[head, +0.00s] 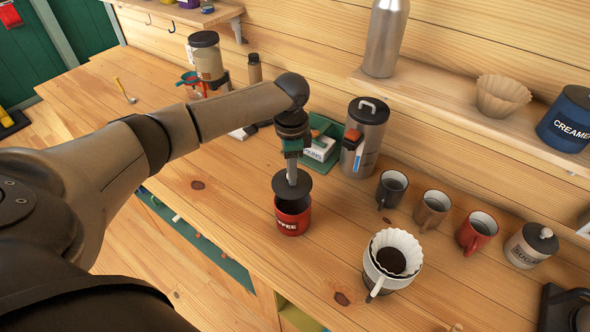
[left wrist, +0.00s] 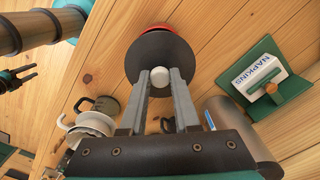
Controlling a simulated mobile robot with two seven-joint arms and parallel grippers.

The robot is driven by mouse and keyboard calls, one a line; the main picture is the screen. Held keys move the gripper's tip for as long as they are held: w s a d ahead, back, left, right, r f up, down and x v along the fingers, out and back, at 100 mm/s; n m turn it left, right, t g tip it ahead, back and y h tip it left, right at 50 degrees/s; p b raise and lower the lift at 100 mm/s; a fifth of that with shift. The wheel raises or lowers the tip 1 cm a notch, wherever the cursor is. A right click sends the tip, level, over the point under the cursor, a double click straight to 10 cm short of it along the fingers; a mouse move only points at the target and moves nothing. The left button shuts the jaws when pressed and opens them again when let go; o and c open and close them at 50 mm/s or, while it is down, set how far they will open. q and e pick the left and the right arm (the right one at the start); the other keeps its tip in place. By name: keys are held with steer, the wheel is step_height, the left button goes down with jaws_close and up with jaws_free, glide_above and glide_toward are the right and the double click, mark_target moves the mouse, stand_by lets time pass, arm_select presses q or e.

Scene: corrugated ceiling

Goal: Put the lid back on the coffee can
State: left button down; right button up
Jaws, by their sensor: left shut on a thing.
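The red coffee can (head: 291,222) stands upright on the wooden counter. Its dark round lid (head: 277,185) is held just above the can's mouth, tilted, with the dark inside of the can showing below it. My left gripper (head: 292,178) is shut on the lid's knob. In the left wrist view the fingers close on the pale knob (left wrist: 158,77) of the lid (left wrist: 150,52), and only a red edge of the can (left wrist: 157,28) shows behind it. My right gripper (left wrist: 30,76) shows small at the left of the left wrist view, open and apart from the can.
A napkin box (head: 320,148) in a green holder and a steel canister (head: 368,130) stand behind the can. A white dripper (head: 393,252), several mugs (head: 391,188) and a sugar jar (head: 530,246) are to the right. The counter left of the can is clear.

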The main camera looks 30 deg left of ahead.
arm_select(q)
steer(key=shift+f+b, duration=1.8)
steer(key=shift+b, duration=0.15)
steer(key=shift+d+f, duration=0.1)
steer(key=shift+f, duration=0.8)
steer(key=shift+p, duration=0.7)
steer(key=shift+f+p, duration=0.15)
steer(key=shift+p, duration=0.15)
steer(key=shift+p, duration=0.35)
stand_by(0.5)
steer(key=c, duration=0.6)
jaws_free()
steer(key=shift+o, duration=0.4)
